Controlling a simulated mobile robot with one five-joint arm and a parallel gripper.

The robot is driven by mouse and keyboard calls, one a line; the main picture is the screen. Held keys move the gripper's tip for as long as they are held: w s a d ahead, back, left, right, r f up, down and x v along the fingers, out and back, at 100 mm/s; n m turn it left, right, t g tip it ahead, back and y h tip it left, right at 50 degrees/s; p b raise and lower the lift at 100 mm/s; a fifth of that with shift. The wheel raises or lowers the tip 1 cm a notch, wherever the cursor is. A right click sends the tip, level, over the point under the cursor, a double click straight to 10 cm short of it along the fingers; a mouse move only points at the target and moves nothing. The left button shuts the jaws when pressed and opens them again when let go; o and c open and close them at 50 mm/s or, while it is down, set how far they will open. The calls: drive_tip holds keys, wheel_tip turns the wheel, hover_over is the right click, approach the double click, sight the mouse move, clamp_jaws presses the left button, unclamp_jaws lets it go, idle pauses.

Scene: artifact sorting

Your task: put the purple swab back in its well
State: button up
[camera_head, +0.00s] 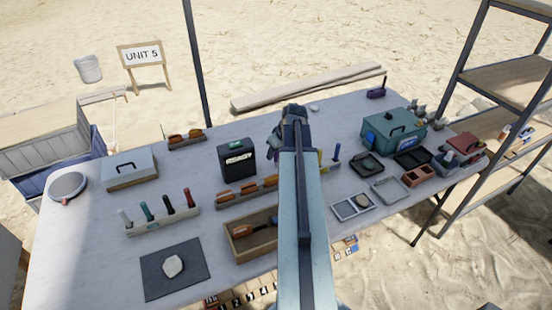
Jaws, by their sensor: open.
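I cannot make out a purple swab for sure. A small dark purple thing (376,93) lies near the table's back right edge, too small to identify. A pale rack (334,168) with a blue-topped stick (337,152) and a yellow one shows just right of my arm; my arm hides its left part. Another pale rack (162,220) at the front left holds upright white, green and red-topped sticks. My gripper (293,114) is open over the middle back of the table, seen from behind, with its fingertips mostly hidden. I see nothing held in it.
A black labelled box (237,160) stands left of my arm, with a wooden tray (251,244) in front. A teal case (393,133) and several small trays fill the right side. The back middle is mostly clear.

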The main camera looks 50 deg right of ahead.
clamp_jaws()
drive_tip(key=shift+r, duration=0.1)
wheel_tip(320, 180, up, 10)
drive_tip(key=p, duration=1)
drive_tip(key=shift+r, duration=0.2)
